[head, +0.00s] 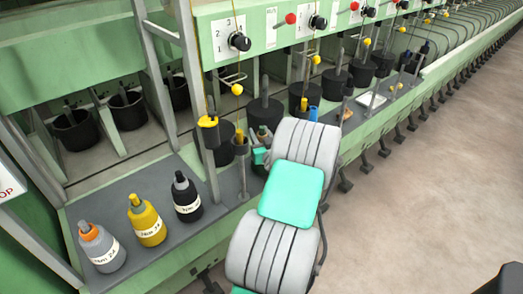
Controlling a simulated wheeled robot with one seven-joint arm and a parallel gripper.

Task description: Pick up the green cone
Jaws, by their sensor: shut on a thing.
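My gripper (261,153) is at the machine's front shelf, mostly hidden behind my own grey and teal arm. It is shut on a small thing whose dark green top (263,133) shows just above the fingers. This looks like the green cone, but it is small and largely covered, so its full shape cannot be made out. It is close to the row of black pots and just right of a post with an orange-topped piece (241,138).
Three bottles, grey (103,250), yellow (147,222) and black (186,198), stand on the dark shelf at left. A yellow-topped post (208,123) is near my gripper. A blue piece (313,113) is further right. The floor (430,200) at right is clear.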

